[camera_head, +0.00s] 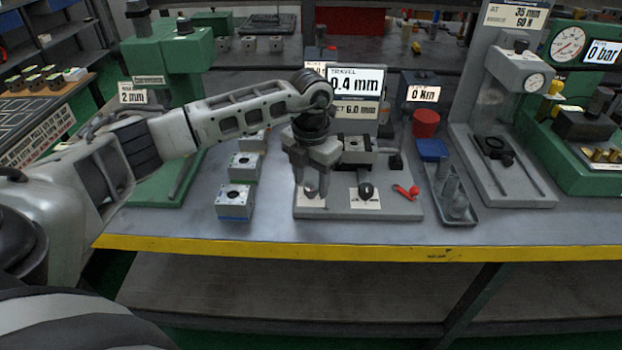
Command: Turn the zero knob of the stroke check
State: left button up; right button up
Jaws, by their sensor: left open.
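The stroke check is a grey bench fixture with a base plate (340,210) and a display (357,82) reading TRAVEL 0.4 mm and a second line of about 6.0 mm. Two small knobs stand on pale labels at the front of the plate: a grey left knob (311,191) and a dark right knob (366,191). The label text is too small to read, so I cannot tell which is the zero knob. My left gripper (312,178) is open, pointing down over the left knob. Its fingers partly hide that knob, and contact cannot be told. My right gripper is out of view.
Several valve blocks (234,202) stand in a row left of the fixture. A red-handled part (405,191) lies on its right front. A yellow strip (400,253) marks the bench's front edge.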

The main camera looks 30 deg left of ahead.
pick_arm(q)
jog(key=shift+f, duration=0.3)
jog(key=c, duration=1)
jog(key=shift+o, duration=0.2)
jog(key=shift+m, duration=0.3)
jog(key=m+b, duration=0.1)
jog(key=m, duration=0.2)
jog(key=shift+b, duration=0.35)
jog(key=shift+m+b, duration=0.6)
jog(key=shift+m, duration=1.4)
